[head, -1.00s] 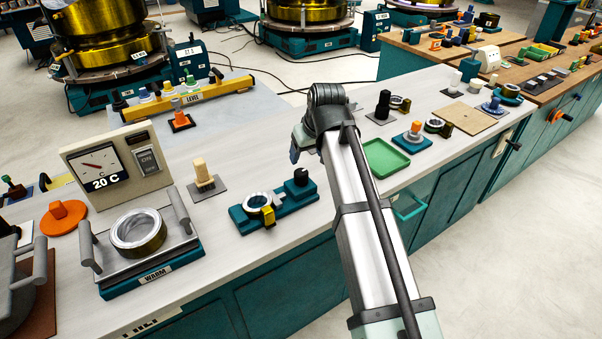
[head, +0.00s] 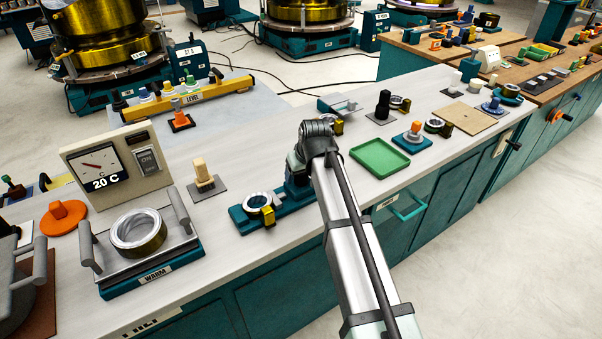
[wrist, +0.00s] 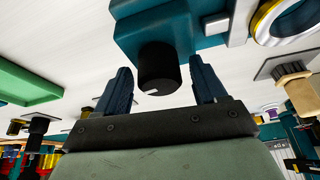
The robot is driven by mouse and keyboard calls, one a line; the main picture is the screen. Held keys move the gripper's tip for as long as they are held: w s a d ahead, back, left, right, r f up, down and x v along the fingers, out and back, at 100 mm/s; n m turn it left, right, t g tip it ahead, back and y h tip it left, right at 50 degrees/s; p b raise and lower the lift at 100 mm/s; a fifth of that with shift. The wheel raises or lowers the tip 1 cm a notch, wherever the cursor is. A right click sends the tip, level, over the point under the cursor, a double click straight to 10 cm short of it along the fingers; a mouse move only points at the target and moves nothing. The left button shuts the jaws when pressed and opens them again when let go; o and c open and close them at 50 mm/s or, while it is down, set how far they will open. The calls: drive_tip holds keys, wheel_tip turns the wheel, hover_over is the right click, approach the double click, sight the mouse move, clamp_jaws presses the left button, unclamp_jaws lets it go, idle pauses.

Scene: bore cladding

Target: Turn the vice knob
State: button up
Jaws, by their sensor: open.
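The ring also shows at the top right of the wrist view (wrist: 262,22). The dark round vice knob (wrist: 158,72) has a small white mark and stands between my two fingers in the wrist view. My gripper (wrist: 160,67) is open, with a gap visible on each side of the knob. In the head view my gripper (head: 296,172) is over the right end of the vice and hides the knob.
A green tray (head: 380,158) lies to the right of my arm. A tan peg on a grey plate (head: 204,181) stands left of the vice. A warming plate with handles (head: 150,273) is further left. Bare bench lies in front of the vice.

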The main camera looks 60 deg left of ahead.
drive_tip(key=c, duration=1)
drive_tip(key=shift+m+t, duration=0.5)
drive_tip(key=shift+m, duration=0.7)
drive_tip(key=o, duration=1)
drive_tip(key=v, duration=1.4)
